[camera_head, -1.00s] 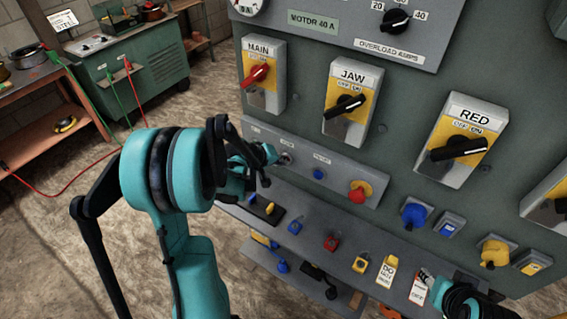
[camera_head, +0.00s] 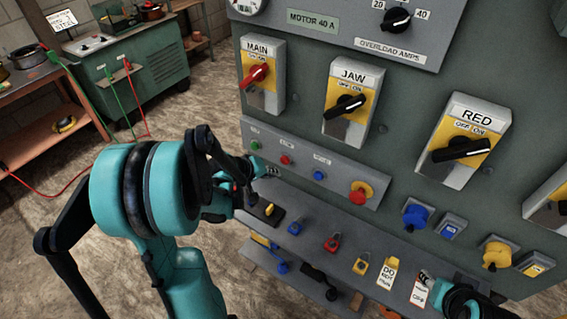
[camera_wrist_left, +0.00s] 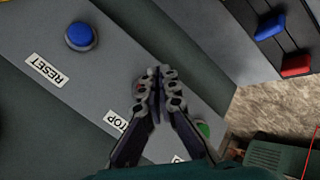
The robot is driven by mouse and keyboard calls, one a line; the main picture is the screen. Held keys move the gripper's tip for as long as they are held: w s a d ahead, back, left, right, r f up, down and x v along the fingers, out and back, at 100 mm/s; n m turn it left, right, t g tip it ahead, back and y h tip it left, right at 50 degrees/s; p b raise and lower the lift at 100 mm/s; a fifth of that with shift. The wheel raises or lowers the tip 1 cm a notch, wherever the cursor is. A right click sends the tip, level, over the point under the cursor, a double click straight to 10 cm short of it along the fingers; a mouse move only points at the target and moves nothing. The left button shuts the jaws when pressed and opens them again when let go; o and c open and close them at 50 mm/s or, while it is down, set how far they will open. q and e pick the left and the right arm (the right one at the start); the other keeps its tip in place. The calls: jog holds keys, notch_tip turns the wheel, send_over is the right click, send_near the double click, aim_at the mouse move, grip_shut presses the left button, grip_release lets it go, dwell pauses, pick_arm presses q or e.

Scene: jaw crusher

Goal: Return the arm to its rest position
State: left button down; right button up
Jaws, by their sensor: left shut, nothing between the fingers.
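My left gripper (camera_head: 270,172) is in front of the button strip's lower left end in the head view, its fingers together and empty. In the left wrist view its closed fingertips (camera_wrist_left: 160,84) overlap the panel near the STOP label (camera_wrist_left: 116,122), and a sliver of red shows behind them. My left arm (camera_head: 150,190) is bent, coming up from the bottom left. Part of my right arm (camera_head: 468,302) shows at the bottom right; its gripper is not visible.
The strip carries a green button (camera_head: 255,145), red button (camera_head: 285,160), blue reset button (camera_head: 319,175) and red emergency knob (camera_head: 359,193). MAIN (camera_head: 262,75), JAW (camera_head: 350,100) and RED (camera_head: 463,142) switches are above. A shelf with padlocks (camera_head: 331,242) juts out below.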

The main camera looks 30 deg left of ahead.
dwell(0.3)
pick_arm(q)
jog(key=s+d+r+m+y, duration=0.1)
jog(key=s+d+r+m, duration=0.3)
jog(key=s+d, duration=0.3)
jog(key=s+d+r+m+g+y, duration=0.1)
jog(key=s+d+r+m, duration=0.4)
jog(key=s+d, duration=0.3)
jog(key=shift+s, duration=0.85)
jog(key=shift+d, duration=0.1)
